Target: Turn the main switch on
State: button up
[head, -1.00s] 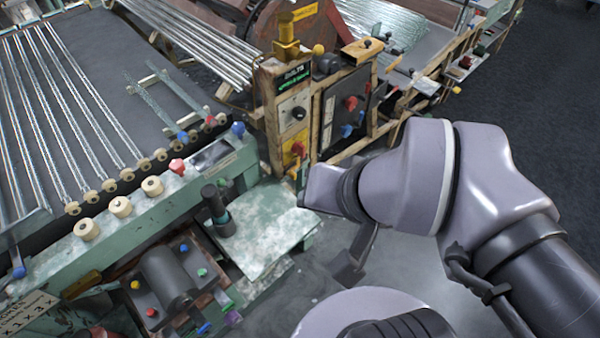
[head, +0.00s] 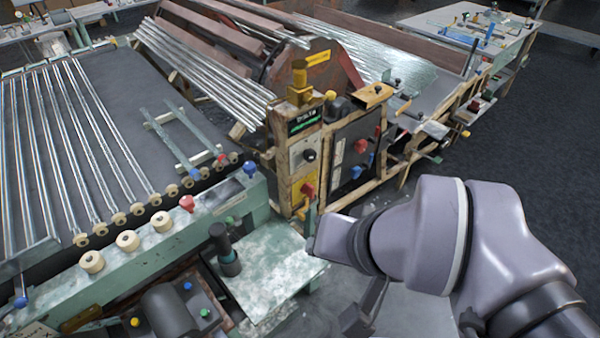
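A narrow upright control post (head: 268,150) stands at the centre. On its front are a lit green display (head: 304,121), a black rotary knob (head: 309,155) on a pale plate, and a red switch handle (head: 308,189) on a yellow plate. Which of these is the main switch is not labelled legibly; the red handle on yellow looks most like it. My gripper (head: 311,222) is at the end of my arm, just below the red handle. My wrist mostly hides its fingers, so I cannot tell their opening or any contact.
A wider dark panel (head: 348,140) with red and blue knobs is just right of the post. A green machine bed with glass tubes (head: 60,150) fills the left. A pale green shelf (head: 265,275) lies below the post. Dark floor (head: 540,150) is open at right.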

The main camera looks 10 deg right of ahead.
aim_at(309, 189)
jog(key=i+z, duration=0.15)
jog(key=z, duration=0.2)
jog(key=i+j+z, duration=0.2)
jog(key=z, duration=0.2)
